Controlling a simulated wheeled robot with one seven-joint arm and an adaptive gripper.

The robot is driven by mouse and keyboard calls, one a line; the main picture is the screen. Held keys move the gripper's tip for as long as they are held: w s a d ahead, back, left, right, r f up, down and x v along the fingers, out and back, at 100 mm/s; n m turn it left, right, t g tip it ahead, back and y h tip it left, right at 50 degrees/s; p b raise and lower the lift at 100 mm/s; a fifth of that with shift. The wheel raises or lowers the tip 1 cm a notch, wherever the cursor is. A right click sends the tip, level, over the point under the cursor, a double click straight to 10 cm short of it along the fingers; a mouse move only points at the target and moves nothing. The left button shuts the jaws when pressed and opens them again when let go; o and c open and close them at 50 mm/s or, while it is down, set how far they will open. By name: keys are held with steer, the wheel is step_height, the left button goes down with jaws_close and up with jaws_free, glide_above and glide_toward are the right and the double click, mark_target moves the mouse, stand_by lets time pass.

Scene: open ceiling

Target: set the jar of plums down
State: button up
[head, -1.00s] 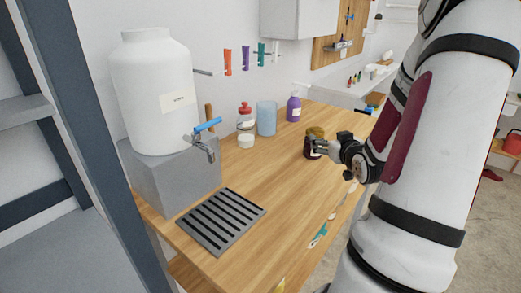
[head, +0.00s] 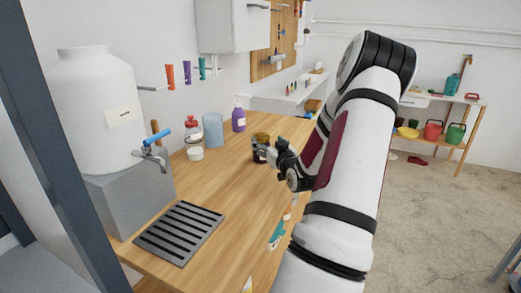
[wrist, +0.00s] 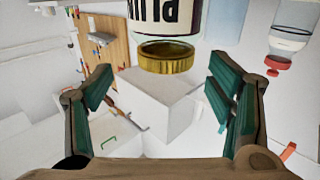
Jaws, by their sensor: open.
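The jar of plums (head: 261,141) is a dark jar with a gold lid. In the head view it stands upright on the wooden counter (head: 217,190), partly hidden by my gripper (head: 266,152). In the wrist view the jar (wrist: 170,15) appears upside down at the top edge, with its pale, black-lettered label and gold lid showing. The two green-padded fingers of my gripper (wrist: 160,95) are spread wide, with nothing held between them. The jar is just ahead of the fingers and looks clear of them.
A blue tumbler (head: 213,130), a purple pump bottle (head: 239,119), a red-topped bottle (head: 193,132) and a small white tub (head: 195,154) stand behind the jar. A white dispenser (head: 92,110) and a slotted drip tray (head: 180,232) are at left. The counter between tray and jar is clear.

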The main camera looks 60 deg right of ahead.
mark_target(261, 135)
steer(key=shift+w+a+x, duration=0.1)
steer(key=shift+a+x, duration=0.05)
steer(key=shift+x, duration=1.2)
steer(key=shift+w+a+x, duration=0.1)
steer(key=shift+x, duration=1.3)
steer(key=shift+r, duration=0.15)
jaws_close()
